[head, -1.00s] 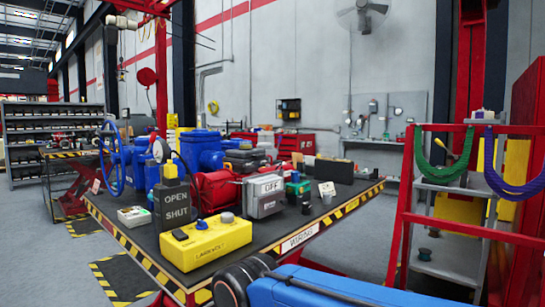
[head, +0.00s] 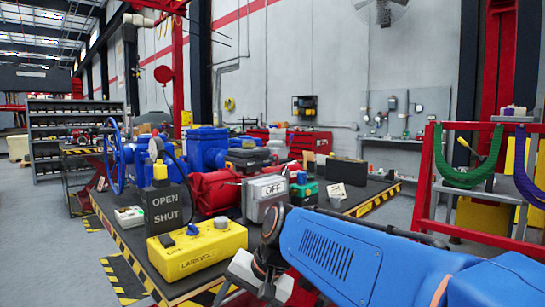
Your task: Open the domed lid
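The valve actuator's long red body (head: 214,187) lies on the workbench, beside a blue valve (head: 207,150) with a blue handwheel (head: 114,157). A grey box (head: 264,195) marked OFF stands at the red body's near right end. I cannot make out for certain which part is the domed lid. My blue arm reaches in from the lower right. My gripper (head: 256,282) is at the bottom middle, in front of the yellow control box and apart from the actuator. Its fingers are not clear, so I cannot tell whether it is open.
A yellow control box (head: 197,249) with knobs and a dark OPEN SHUT sign (head: 167,207) stand at the bench's near left. A green-and-black part (head: 305,189) sits right of the grey box. A red rack with hoses (head: 468,177) stands to the right.

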